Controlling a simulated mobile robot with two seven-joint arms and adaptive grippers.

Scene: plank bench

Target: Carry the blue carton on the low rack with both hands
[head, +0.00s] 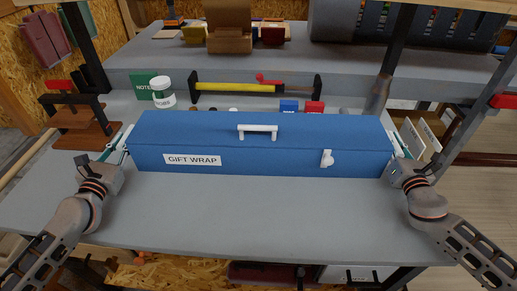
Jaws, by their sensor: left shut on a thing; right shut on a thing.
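A long blue carton (260,158) with a "GIFT WRAP" label, a white top handle and a white latch spans the middle of the grey bench in the head view. My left gripper (122,147) is shut on its left end. My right gripper (394,150) is shut on its right end. The fingertips are partly hidden at the carton's ends. I cannot tell whether the carton touches the bench or is held just above it. A low grey shelf (140,81) runs along the back of the bench; I cannot tell whether it is the rack.
A brown clamp stand (80,118) is at the left. Black posts flank the bench. The grey bench top (255,215) in front is clear.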

